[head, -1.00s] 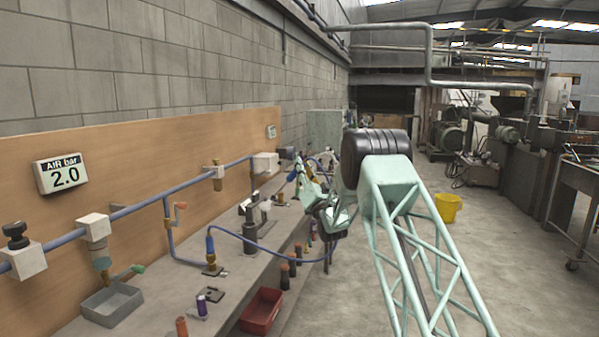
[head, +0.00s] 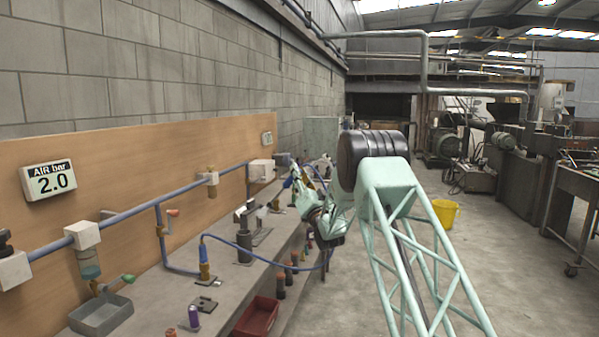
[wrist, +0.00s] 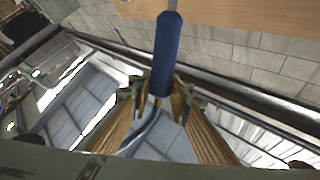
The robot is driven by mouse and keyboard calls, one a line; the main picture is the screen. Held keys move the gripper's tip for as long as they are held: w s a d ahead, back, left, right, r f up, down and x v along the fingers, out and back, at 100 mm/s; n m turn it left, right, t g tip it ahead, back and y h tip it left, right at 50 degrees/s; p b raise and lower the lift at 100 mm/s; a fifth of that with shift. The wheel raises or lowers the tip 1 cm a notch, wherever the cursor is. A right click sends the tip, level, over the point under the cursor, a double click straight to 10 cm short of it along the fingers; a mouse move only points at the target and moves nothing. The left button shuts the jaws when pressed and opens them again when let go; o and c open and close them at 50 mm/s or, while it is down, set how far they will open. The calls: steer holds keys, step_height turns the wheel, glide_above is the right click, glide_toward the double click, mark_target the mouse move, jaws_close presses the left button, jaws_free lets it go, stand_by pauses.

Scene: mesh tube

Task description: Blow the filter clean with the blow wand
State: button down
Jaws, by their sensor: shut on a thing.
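My gripper is small and far off in the head view (head: 298,176), over the far part of the bench. In the wrist view my gripper (wrist: 158,96) is shut on the blue wand (wrist: 167,45). The wand's blue handle points up and away between the golden fingers, with a blue hose bending below it. In the head view only a small blue part of it shows near the gripper. I cannot tell which item is the filter; it may be hidden behind my arm or too small to make out.
The grey bench (head: 150,312) carries a blue-and-brass fitting (head: 205,262) with a blue hose, a dark upright stand (head: 244,245), and a grey tray (head: 103,316). A red bin (head: 257,317) hangs at its edge. A gauge (head: 48,180) reads 2.0. A yellow bucket (head: 446,213) stands on open floor.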

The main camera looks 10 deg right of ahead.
steer(key=shift+w+a+f, duration=0.3)
steer(key=shift+a+f, duration=0.25)
steer(key=shift+f, duration=0.15)
steer(key=shift+w+a+f, duration=0.3)
steer(key=shift+a+f, duration=0.2)
steer(key=shift+f, duration=0.15)
stand_by(0.7)
stand_by(0.5)
